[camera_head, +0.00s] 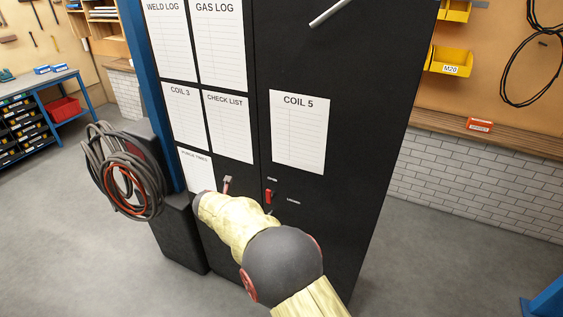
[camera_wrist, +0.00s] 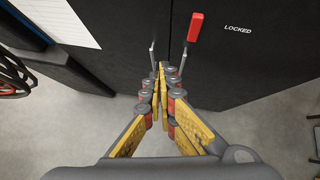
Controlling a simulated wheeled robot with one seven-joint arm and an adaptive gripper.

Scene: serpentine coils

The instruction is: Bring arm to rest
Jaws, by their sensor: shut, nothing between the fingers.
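My arm (camera_head: 246,227) reaches from the lower right of the head view toward the lower front of a black cabinet (camera_head: 345,60). My gripper (camera_wrist: 160,72) shows in the wrist view with its yellow fingers shut and nothing between them. The fingertips are in front of the cabinet's lower front, between two thin grey metal pieces; I cannot tell whether they touch anything. A red latch handle (camera_head: 268,196) is upright, just right of the door seam; it also shows in the wrist view (camera_wrist: 195,27).
Coiled hoses (camera_head: 122,170) hang left of the cabinet near a blue post (camera_head: 148,75). A workbench (camera_head: 38,88) stands far left. A wooden ledge (camera_head: 520,133) with a red box runs along the right wall. Grey floor is open on both sides.

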